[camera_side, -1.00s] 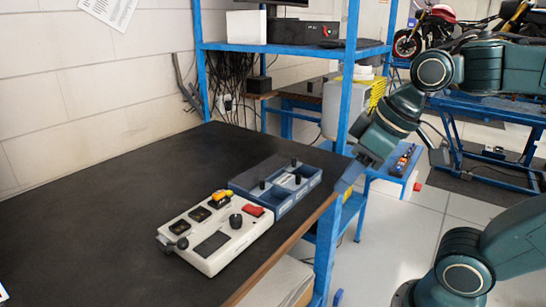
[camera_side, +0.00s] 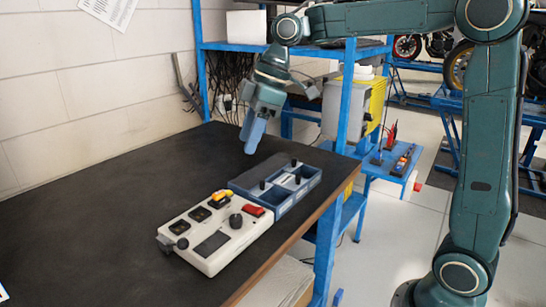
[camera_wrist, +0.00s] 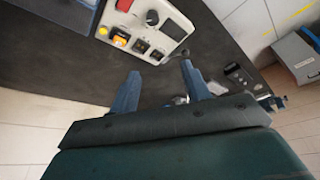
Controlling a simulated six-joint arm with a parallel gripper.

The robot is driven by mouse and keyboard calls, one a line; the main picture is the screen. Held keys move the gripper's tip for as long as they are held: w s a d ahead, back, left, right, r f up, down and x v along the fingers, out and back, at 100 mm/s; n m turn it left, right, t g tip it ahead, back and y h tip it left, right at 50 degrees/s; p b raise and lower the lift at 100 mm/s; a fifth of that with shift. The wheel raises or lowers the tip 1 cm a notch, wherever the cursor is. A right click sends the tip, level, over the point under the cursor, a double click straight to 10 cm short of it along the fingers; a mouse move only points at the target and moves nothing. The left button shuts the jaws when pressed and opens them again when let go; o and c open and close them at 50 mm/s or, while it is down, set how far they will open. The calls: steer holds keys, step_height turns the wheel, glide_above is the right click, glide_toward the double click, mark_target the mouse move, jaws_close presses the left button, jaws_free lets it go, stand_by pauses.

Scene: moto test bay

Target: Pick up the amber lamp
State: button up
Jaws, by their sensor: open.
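The amber lamp (camera_side: 218,196) is a small orange-yellow block seated at one end of a row on the white control box, beside two dark square fittings. It also shows in the wrist view (camera_wrist: 120,40), with a small round yellow piece next to it. My gripper (camera_side: 251,147) hangs above the table behind the box and the blue tray, fingers pointing down. It is apart from the lamp. In the wrist view its two fingers (camera_wrist: 162,86) are spread with nothing between them, and the lamp lies beyond the left finger's tip.
The white control box (camera_side: 213,266) carries a red switch (camera_side: 253,210), a black knob (camera_side: 236,221) and a side lever (camera_side: 182,243). A blue divided tray (camera_side: 285,207) with black pegs adjoins it. A blue shelf frame (camera_side: 341,105) stands behind.

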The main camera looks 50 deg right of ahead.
steer(key=w+d+f+n+g, duration=0.15)
steer(key=w+f+n, duration=0.25)
steer(key=w, duration=0.4)
steer(key=n+g+y, duration=0.1)
steer(key=n, duration=0.3)
glide_toward(218, 192)
steer(key=shift+a+f, duration=0.15)
steer(key=shift+f, duration=0.45)
steer(key=shift+x, duration=0.9)
steer(key=shift+a, duration=0.15)
steer(key=shift+x, duration=2.8)
steer(key=shift+s, duration=0.1)
jaws_close()
